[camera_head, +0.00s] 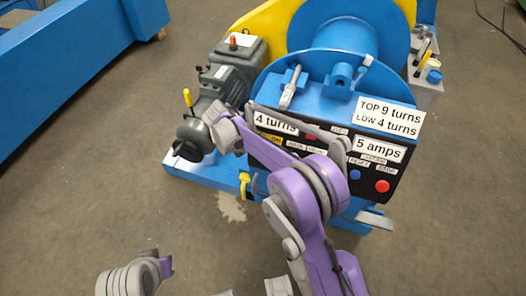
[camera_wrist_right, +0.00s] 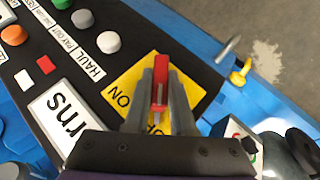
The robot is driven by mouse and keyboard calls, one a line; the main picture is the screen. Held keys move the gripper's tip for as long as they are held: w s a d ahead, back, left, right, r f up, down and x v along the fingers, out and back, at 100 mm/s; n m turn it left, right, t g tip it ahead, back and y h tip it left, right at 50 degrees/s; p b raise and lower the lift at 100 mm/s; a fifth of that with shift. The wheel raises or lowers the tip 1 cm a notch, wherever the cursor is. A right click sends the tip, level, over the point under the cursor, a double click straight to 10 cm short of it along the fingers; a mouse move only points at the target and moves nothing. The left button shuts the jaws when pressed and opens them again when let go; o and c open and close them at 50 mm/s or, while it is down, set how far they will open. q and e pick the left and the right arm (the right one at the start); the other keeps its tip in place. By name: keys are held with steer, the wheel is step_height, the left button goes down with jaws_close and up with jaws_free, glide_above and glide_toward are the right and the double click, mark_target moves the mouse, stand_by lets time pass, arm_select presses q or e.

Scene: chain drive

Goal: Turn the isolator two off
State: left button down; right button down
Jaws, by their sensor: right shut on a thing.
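In the right wrist view, a red isolator handle (camera_wrist_right: 160,74) stands on a yellow plate (camera_wrist_right: 124,78) marked ON, with more lettering partly covered by the fingers. My right gripper (camera_wrist_right: 161,88) is shut on the handle, one grey finger on each side. In the head view, a small part of the yellow plate (camera_head: 272,141) shows on the black panel, and my right arm crosses in front and hides the handle and fingertips. Which number this isolator bears cannot be read. Part of my left arm shows at the bottom left; its fingers are out of view.
A motor (camera_head: 225,80) stands at the left and a yellow lever (camera_wrist_right: 240,72) at the panel's edge.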

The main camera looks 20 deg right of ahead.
steer(key=shift+n+h, duration=0.4)
steer(key=shift+h, duration=0.1)
steer(key=c, duration=0.8)
jaws_free()
steer(key=shift+o, duration=0.2)
steer(key=v, duration=1)
steer(key=shift+a+r+p, duration=0.25)
steer(key=shift+r+p, duration=0.05)
steer(key=shift+p, duration=0.15)
steer(key=shift+w, duration=0.1)
